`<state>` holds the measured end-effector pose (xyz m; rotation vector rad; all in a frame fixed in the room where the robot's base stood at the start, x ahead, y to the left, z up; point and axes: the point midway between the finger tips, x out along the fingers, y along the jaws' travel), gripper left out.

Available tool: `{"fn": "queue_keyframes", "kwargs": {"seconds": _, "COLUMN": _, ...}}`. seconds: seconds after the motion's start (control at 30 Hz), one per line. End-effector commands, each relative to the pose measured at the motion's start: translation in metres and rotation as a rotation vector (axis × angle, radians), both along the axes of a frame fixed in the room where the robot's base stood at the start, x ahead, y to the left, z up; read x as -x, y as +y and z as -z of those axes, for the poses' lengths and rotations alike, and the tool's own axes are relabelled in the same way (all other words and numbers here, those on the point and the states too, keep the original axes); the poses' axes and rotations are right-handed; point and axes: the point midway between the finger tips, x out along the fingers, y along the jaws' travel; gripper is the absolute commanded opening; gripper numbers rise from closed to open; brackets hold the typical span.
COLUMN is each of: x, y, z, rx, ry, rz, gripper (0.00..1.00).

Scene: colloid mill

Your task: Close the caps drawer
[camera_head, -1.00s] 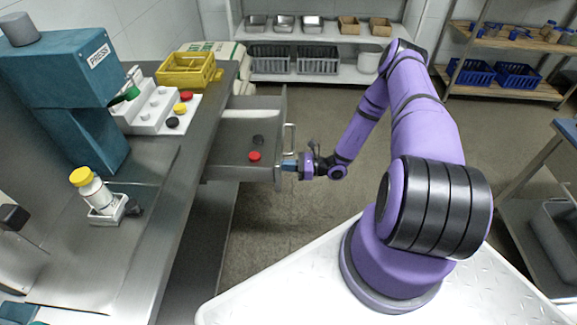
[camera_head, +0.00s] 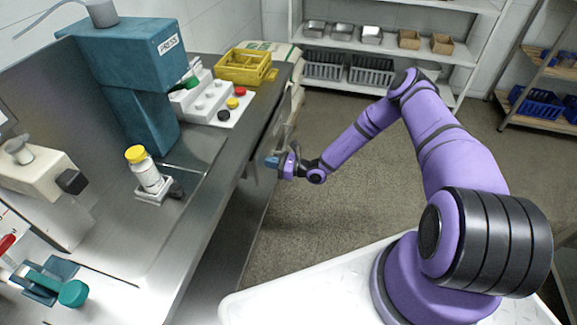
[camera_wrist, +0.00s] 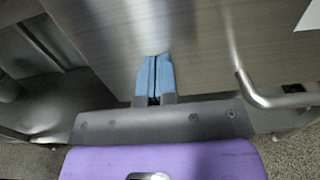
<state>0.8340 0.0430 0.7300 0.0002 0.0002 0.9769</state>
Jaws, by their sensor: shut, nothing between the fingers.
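The caps drawer (camera_head: 279,130) is a grey metal drawer under the counter's right edge. Its front stands close to the counter, and its inside and caps are out of sight. I cannot tell whether a small gap is left. My gripper (camera_head: 272,161) is shut and empty, at the near end of the drawer front. In the wrist view, the blue fingertips (camera_wrist: 155,78) are together against or very near the brushed metal drawer front (camera_wrist: 200,45). The bar handle (camera_wrist: 268,97) is to their right, not held.
On the counter (camera_head: 215,150) stand a teal press (camera_head: 135,85), a yellow crate (camera_head: 243,68), a white stepped stand with caps (camera_head: 205,98) and a yellow-capped bottle (camera_head: 147,172). Shelves (camera_head: 400,47) line the back. The floor right of the drawer is clear.

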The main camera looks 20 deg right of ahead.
Motion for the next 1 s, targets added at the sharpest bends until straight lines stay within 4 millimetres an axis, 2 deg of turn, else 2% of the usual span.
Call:
{"fn": "queue_keyframes", "kwargs": {"seconds": 0.1, "x": -0.01, "y": 0.016, "z": 0.0, "rx": -0.001, "ry": -0.001, "rz": -0.001, "gripper": 0.0}}
{"fn": "queue_keyframes", "kwargs": {"seconds": 0.33, "x": -0.021, "y": 0.032, "z": 0.0, "rx": 0.0, "ry": 0.0, "rz": 0.0, "gripper": 0.0}}
{"fn": "queue_keyframes", "kwargs": {"seconds": 0.8, "x": -0.026, "y": 0.038, "z": -0.002, "rx": -0.002, "ry": -0.002, "rz": -0.001, "gripper": 0.0}}
{"fn": "queue_keyframes", "kwargs": {"seconds": 1.0, "x": -0.025, "y": 0.034, "z": -0.002, "rx": -0.001, "ry": -0.003, "rz": -0.002, "gripper": 0.0}}
